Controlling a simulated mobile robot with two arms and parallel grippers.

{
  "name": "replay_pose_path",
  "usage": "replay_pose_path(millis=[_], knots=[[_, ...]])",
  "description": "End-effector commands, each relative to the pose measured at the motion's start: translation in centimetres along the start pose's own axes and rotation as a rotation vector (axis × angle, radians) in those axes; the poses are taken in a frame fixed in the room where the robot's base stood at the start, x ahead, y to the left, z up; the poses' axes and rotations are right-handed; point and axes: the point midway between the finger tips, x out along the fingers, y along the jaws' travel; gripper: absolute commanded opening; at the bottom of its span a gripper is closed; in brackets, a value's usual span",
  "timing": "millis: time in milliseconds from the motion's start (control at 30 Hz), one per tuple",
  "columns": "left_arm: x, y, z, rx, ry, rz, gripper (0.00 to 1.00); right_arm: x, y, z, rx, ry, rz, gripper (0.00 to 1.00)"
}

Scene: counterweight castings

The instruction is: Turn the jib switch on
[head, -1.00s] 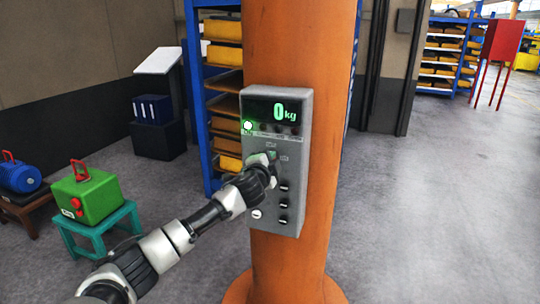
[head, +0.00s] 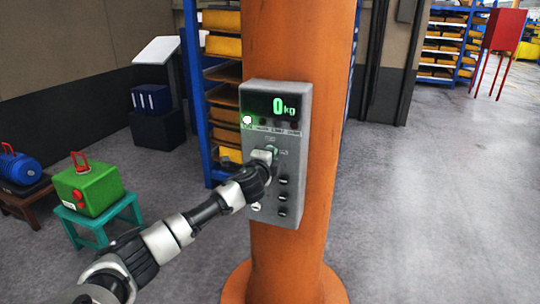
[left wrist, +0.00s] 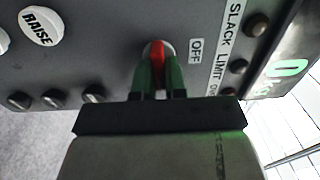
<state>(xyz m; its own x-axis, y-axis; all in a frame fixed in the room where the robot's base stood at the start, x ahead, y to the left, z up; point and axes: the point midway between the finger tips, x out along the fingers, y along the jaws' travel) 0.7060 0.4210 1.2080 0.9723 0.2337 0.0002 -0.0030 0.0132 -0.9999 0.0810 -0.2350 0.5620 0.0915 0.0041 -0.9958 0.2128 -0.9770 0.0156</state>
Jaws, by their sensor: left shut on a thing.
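The grey control panel (head: 298,178) is fixed to an orange column; it also shows close up in the left wrist view (left wrist: 100,60). My left gripper (head: 265,156) is at the panel's middle, below the display. In the left wrist view its two fingers (left wrist: 158,82) are shut on a small red switch lever (left wrist: 157,50). An "OFF" label (left wrist: 195,50) is just right of the lever. The lever's other label is not readable. The fingers hide the lever's lower part. My right gripper is not in view.
Small knobs (head: 283,196) and a white "RAISE" button (left wrist: 40,27) are near the gripper. A green casting (head: 88,190) sits on a teal stool (head: 95,222) at left. The floor right of the column is clear.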

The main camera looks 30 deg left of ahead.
Motion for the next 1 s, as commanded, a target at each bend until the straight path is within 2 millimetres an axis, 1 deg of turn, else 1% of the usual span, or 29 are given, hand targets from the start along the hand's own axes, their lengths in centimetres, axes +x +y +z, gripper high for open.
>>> replay_pose_path(millis=[200,233,367,633,767,867,1000], knots=[[0.0,0.1,-0.1,0.006,0.001,0.001,0.0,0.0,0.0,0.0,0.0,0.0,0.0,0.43],[0.0,0.1,-0.1,0.006,0.001,0.001,0.16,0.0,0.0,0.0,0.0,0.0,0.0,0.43],[0.0,0.1,0.0,0.004,0.001,0.001,0.36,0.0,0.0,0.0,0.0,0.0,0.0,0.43],[0.0,0.1,0.0,0.002,0.0,0.0,0.37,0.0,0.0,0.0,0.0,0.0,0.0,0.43],[-0.6,0.2,0.0,0.002,0.0,0.0,0.37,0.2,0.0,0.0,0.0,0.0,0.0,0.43],[-1.6,0.3,0.0,0.004,0.001,0.0,0.37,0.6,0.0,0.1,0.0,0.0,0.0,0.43],[-3.9,0.4,0.0,0.004,0.002,0.001,0.37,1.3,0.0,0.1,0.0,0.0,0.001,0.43]])
